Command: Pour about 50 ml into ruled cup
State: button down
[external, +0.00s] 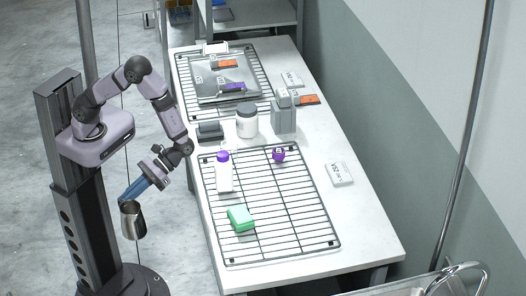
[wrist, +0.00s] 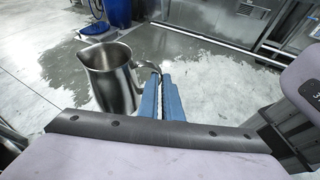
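A steel pitcher (external: 132,221) hangs from my gripper (external: 125,198) beside the left side of the table, over the floor. In the wrist view the pitcher (wrist: 110,78) looks upright, and its handle lies between the blue fingers of my gripper (wrist: 159,77), which are shut on it. Its contents cannot be seen. I cannot make out rulings on any cup; a small purple item (external: 278,155) on the near wire rack is too small to identify.
A metal tray (external: 215,92) sits on the far rack.

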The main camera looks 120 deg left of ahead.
jog(key=s+a+r+m+g+y+p, duration=0.6)
jog(key=a+r+m+g+y+p, duration=0.25)
jog(key=a+m+y, duration=0.35)
jog(key=w+a+r+m+t+y+p, duration=0.1)
jog(key=w+a+r+m+y+p, duration=0.3)
jog(key=a, duration=0.3)
jog(key=w+a+r+m+t+y+p, duration=0.1)
jog(key=w+a+r+m+y, duration=0.35)
jog(key=a, duration=0.25)
jog(key=w+a+f+m+t+y+b, duration=0.1)
jog(key=w+a+m+t+y+b, duration=0.3)
jog(key=w, duration=0.7)
jog(key=w+a+f+m+t+p, duration=0.15)
jog(key=w+m+t, duration=0.35)
jog(key=w, duration=0.6)
jog(key=w+a+f+m+t+y+b, duration=0.25)
jog(key=w+a+m+t, duration=0.2)
jog(key=w, duration=0.65)
jog(key=shift+h, duration=0.4)
jog(key=shift+s+d+f+b, duration=0.15)
jog(key=shift+s+f+b, duration=0.4)
jog(key=shift+f+b, duration=1.3)
jog(key=shift+s+d+f+b, duration=0.15)
jog(key=shift+s+f+b, duration=0.4)
jog(key=shift+f+b, duration=1.3)
jog(key=shift+s+d+f+b, duration=0.15)
jog(key=shift+s+f+b, duration=0.7)
jog(key=shift+f, duration=1.6)
jog(key=shift+w+b, duration=0.3)
